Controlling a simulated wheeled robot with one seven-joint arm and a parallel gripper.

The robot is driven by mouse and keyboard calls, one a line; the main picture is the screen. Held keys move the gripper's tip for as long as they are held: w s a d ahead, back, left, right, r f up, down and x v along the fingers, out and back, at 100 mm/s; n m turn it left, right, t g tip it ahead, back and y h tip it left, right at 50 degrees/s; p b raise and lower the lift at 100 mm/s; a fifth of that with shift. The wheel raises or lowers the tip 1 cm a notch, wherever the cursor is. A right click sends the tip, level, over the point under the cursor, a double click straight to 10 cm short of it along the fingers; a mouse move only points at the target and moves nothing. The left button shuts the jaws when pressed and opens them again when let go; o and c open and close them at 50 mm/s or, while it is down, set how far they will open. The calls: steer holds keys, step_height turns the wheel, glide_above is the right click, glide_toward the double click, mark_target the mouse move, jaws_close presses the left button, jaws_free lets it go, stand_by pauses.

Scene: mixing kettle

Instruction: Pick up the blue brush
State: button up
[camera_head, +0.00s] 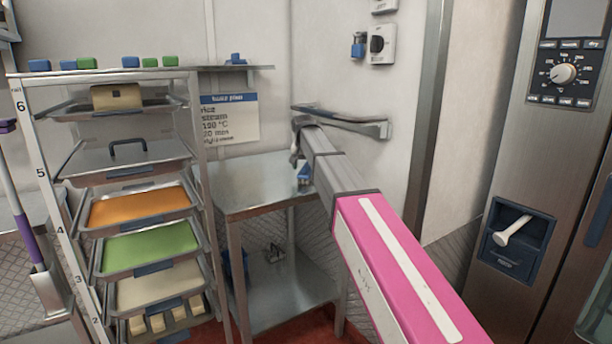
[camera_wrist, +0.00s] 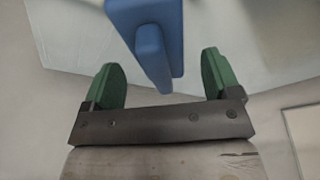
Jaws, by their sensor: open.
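The blue brush (camera_wrist: 150,40) shows in the wrist view as a blue block with a narrower bar, reaching down from the top edge. Its lower end lies between the two green fingers of my gripper (camera_wrist: 160,62), with a gap on each side. The fingers are spread wide and hold nothing. In the head view a small blue piece (camera_head: 304,174), which looks like the brush, stands on the steel table (camera_head: 250,190) just below the end of my arm. My gripper (camera_head: 296,152) is mostly hidden there by my own wrist.
A tray rack (camera_head: 215,200) stands left of the table, with blue and green blocks on top. A wall rail (camera_head: 350,122) runs close behind my wrist. A wall shelf (camera_head: 262,68) holds another blue item (camera_head: 236,58). A steel cabinet (camera_head: 500,150) stands at right.

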steer(key=shift+x, duration=1)
steer(key=shift+f, duration=0.25)
steer(key=c, duration=1.1)
steer(key=shift+r, duration=0.1)
steer(key=shift+r, duration=0.6)
step_height(320, 180, up, 3)
steer(key=shift+w, duration=0.1)
steer(key=s+a+r, duration=0.2)
steer(key=s, duration=0.1)
steer(key=s+a+r, duration=0.2)
steer(key=a, duration=0.1)
steer(key=s+a+r, duration=0.3)
steer(key=shift+s, duration=0.35)
